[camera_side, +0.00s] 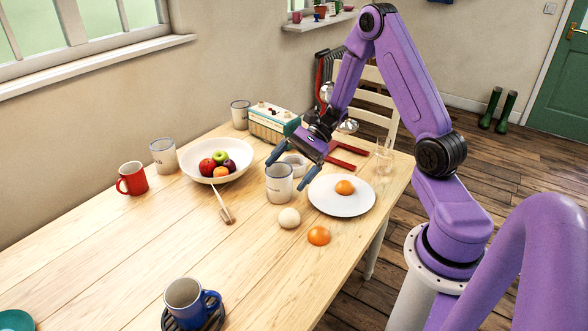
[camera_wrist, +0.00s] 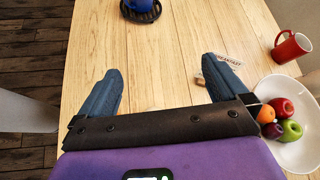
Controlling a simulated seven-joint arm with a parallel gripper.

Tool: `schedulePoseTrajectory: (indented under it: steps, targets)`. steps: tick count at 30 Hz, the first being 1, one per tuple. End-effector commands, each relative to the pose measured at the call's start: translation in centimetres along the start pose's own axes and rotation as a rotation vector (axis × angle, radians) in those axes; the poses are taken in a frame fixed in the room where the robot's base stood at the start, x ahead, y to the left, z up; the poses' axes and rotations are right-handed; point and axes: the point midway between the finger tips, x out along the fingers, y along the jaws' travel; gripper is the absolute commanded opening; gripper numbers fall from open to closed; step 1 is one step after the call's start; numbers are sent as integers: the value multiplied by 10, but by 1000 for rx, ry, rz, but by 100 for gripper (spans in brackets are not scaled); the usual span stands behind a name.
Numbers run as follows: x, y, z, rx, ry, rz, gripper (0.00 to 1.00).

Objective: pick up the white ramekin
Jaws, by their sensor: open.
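I cannot make out the ramekin in the wrist view. My gripper (camera_side: 285,176) is open, its two blue fingers spread above the canister and ramekin area. I cannot tell its exact height over them.
A white plate (camera_side: 328,204) with an orange fruit stands right of the canister. A pale round item (camera_side: 289,217) and an orange (camera_side: 318,236) lie in front. A fruit bowl (camera_side: 241,172) and radio (camera_side: 270,124) stand left and behind. The table's front left is mostly clear.

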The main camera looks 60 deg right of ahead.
Motion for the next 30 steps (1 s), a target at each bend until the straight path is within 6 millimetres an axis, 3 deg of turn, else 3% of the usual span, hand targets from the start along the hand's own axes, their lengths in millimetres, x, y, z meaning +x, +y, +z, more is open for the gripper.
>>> schedulePoseTrajectory:
  steps: [1, 7, 12, 15, 18, 22, 30]
  targets:
    - [-13, -7, -23, 88, 5, -90, 100]
    - [-73, -21, -112, 399, 27, -466, 100]
    - [-127, -5, -182, 623, 49, -765, 100]
    - [-152, 9, -211, 713, 60, -896, 100]
    - [-166, 20, -228, 770, 67, -978, 100]
    - [-172, 24, -238, 797, 72, -1020, 100]
    - [-148, -8, -255, 795, 72, -1017, 100]
